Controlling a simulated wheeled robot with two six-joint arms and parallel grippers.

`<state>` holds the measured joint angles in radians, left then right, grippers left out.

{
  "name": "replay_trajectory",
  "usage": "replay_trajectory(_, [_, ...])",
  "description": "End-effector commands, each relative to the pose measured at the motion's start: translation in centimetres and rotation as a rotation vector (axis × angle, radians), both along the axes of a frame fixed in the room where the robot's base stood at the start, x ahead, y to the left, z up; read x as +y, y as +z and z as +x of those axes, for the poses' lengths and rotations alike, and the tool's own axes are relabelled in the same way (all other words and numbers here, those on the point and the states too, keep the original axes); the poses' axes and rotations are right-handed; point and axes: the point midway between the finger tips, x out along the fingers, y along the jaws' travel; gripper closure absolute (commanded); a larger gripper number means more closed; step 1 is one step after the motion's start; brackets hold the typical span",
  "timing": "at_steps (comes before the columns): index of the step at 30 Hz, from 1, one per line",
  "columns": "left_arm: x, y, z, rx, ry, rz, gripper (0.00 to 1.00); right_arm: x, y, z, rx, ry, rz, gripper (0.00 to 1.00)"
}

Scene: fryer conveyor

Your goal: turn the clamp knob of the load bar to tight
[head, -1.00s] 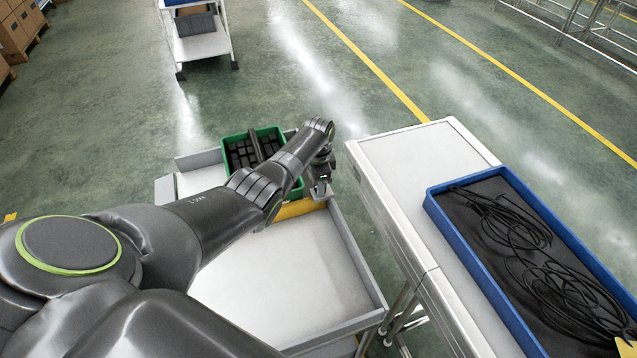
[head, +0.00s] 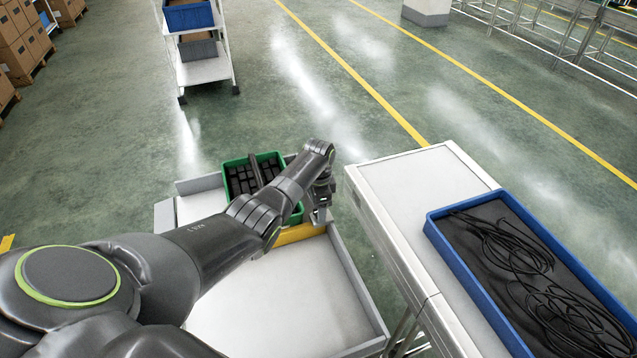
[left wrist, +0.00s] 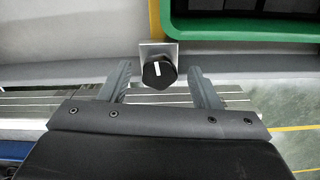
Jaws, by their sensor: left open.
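The clamp knob (left wrist: 159,72) is black with a white pointer mark, on a square grey plate (left wrist: 157,51) at the tray's side. In the left wrist view the mark points nearly straight up. My left gripper (left wrist: 157,80) is open, with one finger on each side of the knob in the picture and a gap on both sides. Whether the fingertips are level with the knob in depth I cannot tell. In the head view my left gripper (head: 319,214) is over the yellow bar (head: 297,235), which I take as the load bar; the arm hides the knob there. My right gripper does not show.
A green crate (head: 226,181) with black parts stands behind the yellow bar. The grey tray (head: 350,270) in front is empty. At right a white table (head: 410,185) bears a blue tray (head: 470,293) of black cables. A white rack (head: 205,72) stands farther back.

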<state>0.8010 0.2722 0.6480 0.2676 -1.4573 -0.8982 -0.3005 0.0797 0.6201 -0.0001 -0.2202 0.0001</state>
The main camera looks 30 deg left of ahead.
Motion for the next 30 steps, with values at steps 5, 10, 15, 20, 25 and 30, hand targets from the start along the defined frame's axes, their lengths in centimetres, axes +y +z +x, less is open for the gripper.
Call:
replay_trajectory(5, [0.1, 2.6, 0.0, -0.005, -0.001, 0.002, 0.43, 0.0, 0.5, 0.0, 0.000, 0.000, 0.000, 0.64])
replay_trajectory(10, [0.1, 5.5, 0.0, -0.005, 0.000, 0.002, 0.43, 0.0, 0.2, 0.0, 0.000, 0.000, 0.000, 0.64])
replay_trajectory(15, [0.1, 9.3, 0.2, -0.009, 0.000, 0.002, 0.43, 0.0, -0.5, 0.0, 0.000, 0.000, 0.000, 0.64])
replay_trajectory(20, [0.1, 12.8, 0.1, -0.008, -0.001, 0.002, 0.43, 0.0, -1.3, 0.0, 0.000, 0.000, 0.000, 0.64])
replay_trajectory(25, [0.0, 15.4, 0.1, -0.005, 0.000, 0.002, 0.43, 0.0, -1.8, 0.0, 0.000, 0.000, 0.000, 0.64])
replay_trajectory(30, [0.0, 16.5, 0.0, -0.004, 0.000, 0.000, 0.43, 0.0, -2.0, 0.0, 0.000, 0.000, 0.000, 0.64])
